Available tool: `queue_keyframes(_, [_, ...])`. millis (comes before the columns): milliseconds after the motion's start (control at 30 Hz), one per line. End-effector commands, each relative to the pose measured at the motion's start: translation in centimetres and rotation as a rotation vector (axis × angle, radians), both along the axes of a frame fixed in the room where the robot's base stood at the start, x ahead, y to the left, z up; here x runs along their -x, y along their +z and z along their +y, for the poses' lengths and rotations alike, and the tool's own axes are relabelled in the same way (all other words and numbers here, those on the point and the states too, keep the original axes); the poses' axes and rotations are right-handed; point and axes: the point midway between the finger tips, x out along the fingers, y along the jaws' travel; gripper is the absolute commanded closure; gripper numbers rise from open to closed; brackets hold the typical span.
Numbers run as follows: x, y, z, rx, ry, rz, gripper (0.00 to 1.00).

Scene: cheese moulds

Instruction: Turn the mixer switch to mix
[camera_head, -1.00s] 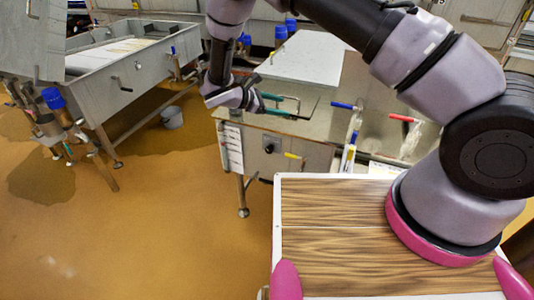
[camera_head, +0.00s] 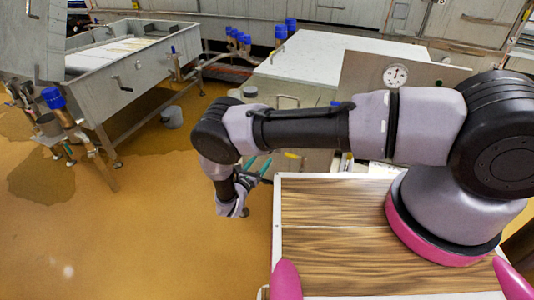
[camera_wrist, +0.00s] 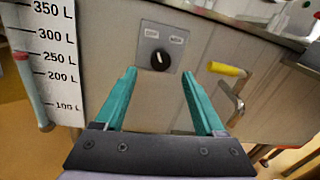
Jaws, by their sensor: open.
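The mixer switch (camera_wrist: 160,60) is a round black knob on a grey plate with two small labels, seen in the wrist view. The left label seems to read OFF and the right one MIX. A light mark on the knob points up, a little to the left. My gripper (camera_wrist: 158,75) has two teal fingers, spread apart and empty. In the wrist view the knob shows between the fingertips, beyond them, with no contact visible. In the head view my gripper (camera_head: 258,166) is low in front of the vat, and my arm hides the switch.
A yellow-handled valve (camera_wrist: 228,70) is right of the switch. A litre scale (camera_wrist: 50,60) is on the left. In the head view, a dial gauge (camera_head: 396,76) stands on a panel behind my arm, and a grey trough (camera_head: 130,75) is at the left.

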Motion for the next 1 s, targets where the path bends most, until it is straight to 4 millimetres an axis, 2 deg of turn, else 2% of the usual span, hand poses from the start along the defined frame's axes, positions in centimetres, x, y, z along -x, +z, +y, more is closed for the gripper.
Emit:
queue_keyframes(100, [-2.2, 0.0, -1.1, -0.001, -0.006, 0.001, 0.28])
queue_keyframes(300, [-4.7, 0.0, -2.2, -0.001, -0.004, 0.001, 0.28])
queue_keyframes(500, [-5.6, 0.0, -2.6, -0.002, -0.001, 0.001, 0.28])
queue_keyframes(733, [-5.6, 0.0, -2.6, -0.002, -0.001, 0.001, 0.28])
queue_keyframes(867, [-5.6, 0.0, -2.6, -0.002, -0.002, 0.001, 0.78])
queue_keyframes(900, [-5.6, 0.0, -2.6, -0.002, -0.002, 0.001, 0.93])
queue_keyframes(933, [-5.6, 0.0, -2.6, -0.002, -0.002, 0.001, 1.0])
queue_keyframes(1000, [-5.6, 0.0, -2.6, -0.002, -0.002, 0.001, 1.0])
